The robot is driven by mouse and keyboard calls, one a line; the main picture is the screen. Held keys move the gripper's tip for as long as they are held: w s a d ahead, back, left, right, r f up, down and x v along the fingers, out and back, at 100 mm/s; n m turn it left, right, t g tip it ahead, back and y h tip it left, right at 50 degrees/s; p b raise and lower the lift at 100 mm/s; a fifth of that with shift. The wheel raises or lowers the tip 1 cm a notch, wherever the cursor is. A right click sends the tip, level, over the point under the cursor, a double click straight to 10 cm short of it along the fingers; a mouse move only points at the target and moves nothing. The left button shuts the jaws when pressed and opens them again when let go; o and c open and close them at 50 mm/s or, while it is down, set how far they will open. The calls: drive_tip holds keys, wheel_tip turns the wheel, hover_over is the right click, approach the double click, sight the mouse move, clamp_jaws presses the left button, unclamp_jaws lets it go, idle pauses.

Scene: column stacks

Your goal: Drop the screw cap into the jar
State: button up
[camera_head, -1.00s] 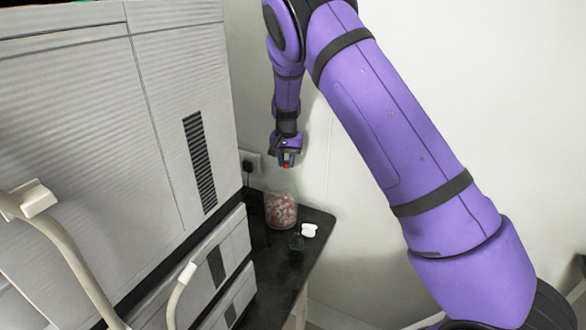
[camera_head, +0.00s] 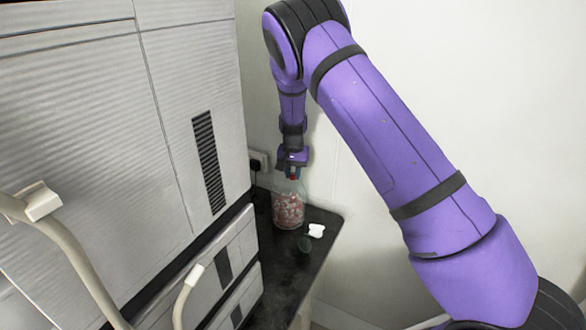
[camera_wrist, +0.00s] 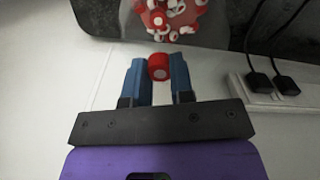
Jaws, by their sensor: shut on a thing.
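In the head view my gripper (camera_head: 292,172) points down at the top of the jar (camera_head: 288,208), with a red spot of the cap between the fingers. The jar is clear and holds many red and white pieces. It stands on the dark worktop. In the wrist view some red and white pieces (camera_wrist: 180,12) show just past the fingertips. I cannot tell whether the fingertips are above the rim or inside it.
A white item (camera_head: 316,230) and a dark, glassy round item (camera_head: 304,244) lie on the worktop (camera_head: 280,275) right of the jar. Large grey cabinets (camera_head: 120,120) stand close on the left. A socket with plugs (camera_wrist: 275,85) is on the wall behind.

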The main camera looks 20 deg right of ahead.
sight(293, 174)
drive_tip(key=o, duration=1)
drive_tip(key=shift+c, duration=0.2)
drive_tip(key=shift+r, duration=0.1)
wheel_tip(293, 174, up, 11)
